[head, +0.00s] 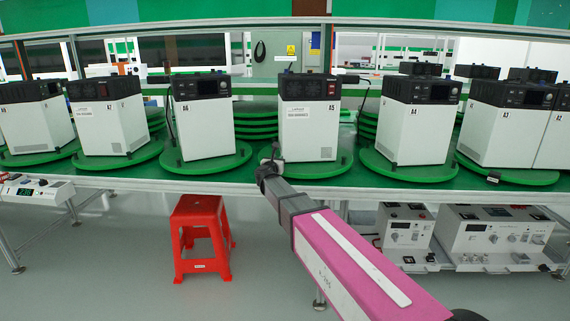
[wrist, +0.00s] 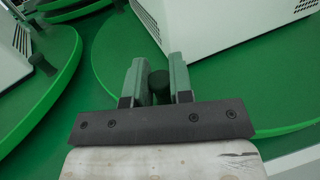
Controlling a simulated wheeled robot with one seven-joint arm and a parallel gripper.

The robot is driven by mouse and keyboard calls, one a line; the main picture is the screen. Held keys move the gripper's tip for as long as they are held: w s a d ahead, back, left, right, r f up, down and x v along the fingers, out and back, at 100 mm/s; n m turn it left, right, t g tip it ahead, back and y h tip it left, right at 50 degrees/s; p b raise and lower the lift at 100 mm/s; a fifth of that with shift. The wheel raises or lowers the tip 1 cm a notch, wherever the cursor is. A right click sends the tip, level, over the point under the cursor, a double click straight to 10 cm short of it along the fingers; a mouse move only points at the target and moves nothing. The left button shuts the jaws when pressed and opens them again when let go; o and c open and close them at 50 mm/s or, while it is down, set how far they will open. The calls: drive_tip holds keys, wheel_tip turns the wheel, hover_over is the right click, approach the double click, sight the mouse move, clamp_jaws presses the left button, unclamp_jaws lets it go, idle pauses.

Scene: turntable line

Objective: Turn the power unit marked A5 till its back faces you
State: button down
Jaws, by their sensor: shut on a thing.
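The power unit marked A5 (head: 308,130) is a white box with a black top. It stands upright on a round green turntable (head: 335,168). Its face toward me shows a printed label, a red switch at upper right and a small vent grille at lower right. My gripper (head: 268,168) is at the turntable's left front edge. In the wrist view its two green-grey fingers (wrist: 158,82) are shut on a dark upright knob (wrist: 159,84) near the rim. The unit's white lower part (wrist: 215,22) is just beyond the fingers, apart from them.
Similar units A6 (head: 202,122) and A4 (head: 415,125) stand on their own turntables on both sides. The neighbouring turntable (wrist: 35,75) with its own dark knob (wrist: 42,64) is close on the left. A red stool (head: 200,235) stands on the floor before the bench.

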drive_tip(key=w+a, duration=0.2)
drive_tip(key=a, duration=0.1)
drive_tip(key=shift+w, duration=0.35)
drive_tip(key=c, duration=1)
unclamp_jaws()
drive_tip(key=shift+s, duration=0.1)
drive_tip(key=shift+c, duration=0.2)
drive_tip(key=shift+s, duration=0.1)
drive_tip(key=v, duration=1)
drive_tip(key=shift+s, duration=0.3)
drive_tip(key=shift+a, duration=0.1)
